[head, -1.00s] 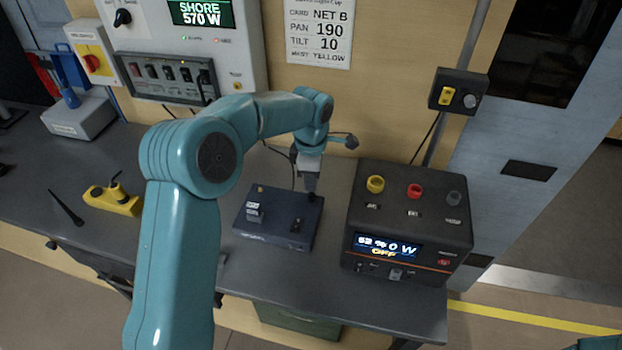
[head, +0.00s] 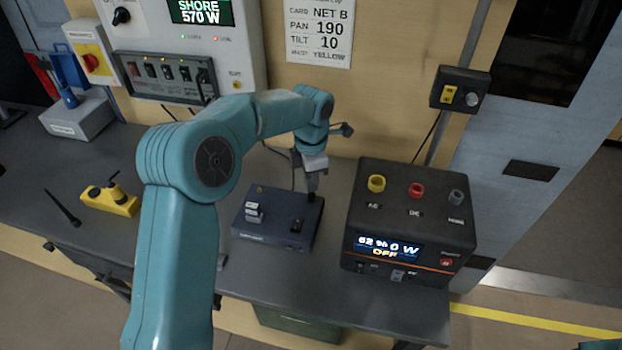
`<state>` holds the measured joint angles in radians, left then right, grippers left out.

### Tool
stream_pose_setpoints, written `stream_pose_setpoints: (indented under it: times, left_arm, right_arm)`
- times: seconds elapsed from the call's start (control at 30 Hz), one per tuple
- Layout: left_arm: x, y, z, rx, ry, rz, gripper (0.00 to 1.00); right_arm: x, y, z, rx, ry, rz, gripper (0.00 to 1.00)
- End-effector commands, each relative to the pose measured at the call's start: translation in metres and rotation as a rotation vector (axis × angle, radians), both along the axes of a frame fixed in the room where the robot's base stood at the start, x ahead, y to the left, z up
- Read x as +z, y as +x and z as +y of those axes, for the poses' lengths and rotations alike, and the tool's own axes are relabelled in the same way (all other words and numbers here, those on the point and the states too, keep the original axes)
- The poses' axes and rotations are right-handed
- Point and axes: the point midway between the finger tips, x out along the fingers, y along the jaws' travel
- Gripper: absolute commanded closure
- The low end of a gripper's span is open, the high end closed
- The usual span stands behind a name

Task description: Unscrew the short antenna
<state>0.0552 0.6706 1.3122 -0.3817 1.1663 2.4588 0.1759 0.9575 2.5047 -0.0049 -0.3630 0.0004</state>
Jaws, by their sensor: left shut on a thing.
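A dark blue box (head: 262,228) sits on the grey bench. My left gripper (head: 311,193) points down at the box's back right corner. It is shut on a small black piece there, which looks like the base of the short antenna (head: 311,198); the jaws hide most of it. I cannot tell whether it still touches its socket. A small brass connector (head: 260,188) shows at the box's back left corner. A black tapered rod (head: 62,208), like a longer antenna, lies on the bench at the far left.
A black power unit (head: 410,222) with yellow, red and grey sockets stands close right of the box. A yellow block (head: 110,200) with black knobs lies to the left. A switch panel (head: 170,78) is on the wall behind.

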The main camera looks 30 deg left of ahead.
Motion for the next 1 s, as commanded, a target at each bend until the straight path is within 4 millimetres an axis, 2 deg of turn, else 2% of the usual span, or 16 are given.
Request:
stream_pose_setpoints:
  times: [0.23,0.53,0.6,0.63,0.9,1.0]
  left_arm:
    - [-0.0009,-0.0001,-0.0003,0.235,0.000,0.000,1.00]
    - [0.0002,-0.0001,-0.0003,0.273,0.000,0.000,1.00]
    - [0.0002,-0.0001,-0.0003,0.272,0.000,0.000,0.75]
    - [0.0002,-0.0001,-0.0003,0.272,0.000,0.000,0.70]
    - [0.0002,-0.0003,-0.0003,0.267,0.000,0.000,0.70]
    - [0.0012,-0.0004,-0.0002,0.208,0.000,0.000,0.70]
  right_arm:
    - [-0.0079,-0.0001,0.0000,0.000,0.000,0.000,0.00]
    - [-0.0077,0.0000,0.0000,0.000,0.000,0.000,0.00]
    - [-0.0077,0.0000,0.0000,0.000,0.000,0.000,0.00]
    - [-0.0077,0.0000,0.0000,0.000,0.000,0.000,0.00]
    - [-0.0073,0.0000,0.0000,0.000,0.000,0.000,0.00]
    - [-0.0045,0.0000,0.0000,0.000,0.000,0.000,0.00]
